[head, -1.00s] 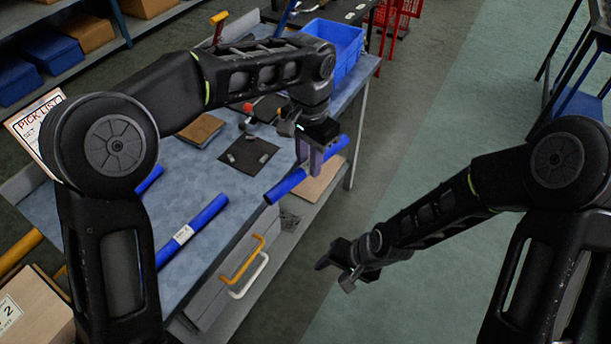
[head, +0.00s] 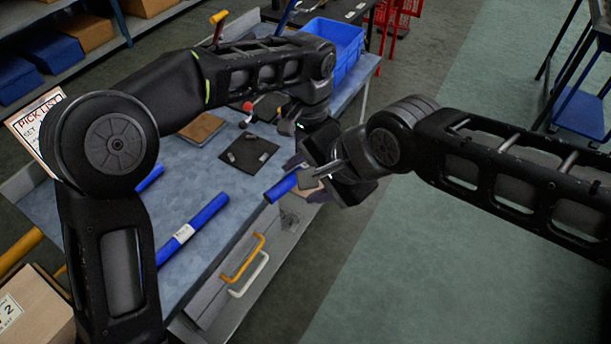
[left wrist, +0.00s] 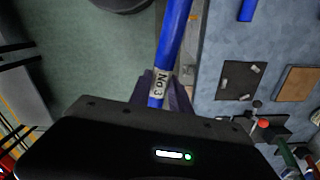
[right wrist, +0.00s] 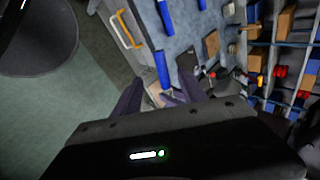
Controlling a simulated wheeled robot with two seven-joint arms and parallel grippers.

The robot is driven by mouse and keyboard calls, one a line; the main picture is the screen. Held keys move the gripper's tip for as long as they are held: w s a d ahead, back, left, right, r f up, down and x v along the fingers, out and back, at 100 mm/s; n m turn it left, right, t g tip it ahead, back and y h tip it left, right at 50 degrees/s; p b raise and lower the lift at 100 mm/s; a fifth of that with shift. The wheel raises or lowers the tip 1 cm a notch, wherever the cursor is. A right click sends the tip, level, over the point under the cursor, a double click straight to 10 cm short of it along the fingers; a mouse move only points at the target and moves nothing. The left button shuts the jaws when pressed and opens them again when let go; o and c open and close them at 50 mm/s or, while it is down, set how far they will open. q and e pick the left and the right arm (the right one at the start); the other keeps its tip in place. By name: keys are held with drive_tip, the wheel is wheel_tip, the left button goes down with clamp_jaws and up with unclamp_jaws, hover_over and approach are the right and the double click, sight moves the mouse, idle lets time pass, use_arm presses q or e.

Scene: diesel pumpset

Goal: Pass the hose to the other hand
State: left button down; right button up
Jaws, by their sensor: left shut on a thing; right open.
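The hose is a blue tube (head: 281,188) held over the bench's right edge. My left gripper (left wrist: 160,92) is shut on it close to its "No 3" label, and the hose also shows in the left wrist view (left wrist: 174,38). In the head view my right arm hides much of the left gripper. My right gripper (head: 308,180) is open beside the hose, close to the left gripper. In the right wrist view the hose (right wrist: 163,70) appears between the open fingers (right wrist: 160,92); I cannot tell whether they touch it.
Another labelled blue tube (head: 194,229) and a shorter-looking one (head: 150,179) lie on the bench (head: 215,185). A dark mat (head: 249,153) and a blue bin (head: 340,45) are farther back. Yellow and white handles (head: 243,262) stick out from the bench front.

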sight(278, 192)
drive_tip(key=shift+f, duration=0.15)
drive_tip(key=x, duration=1.2)
drive_tip(key=shift+w, duration=0.1)
clamp_jaws()
idle(0.3)
use_arm(q)
drive_tip(key=c, duration=1.1)
unclamp_jaws()
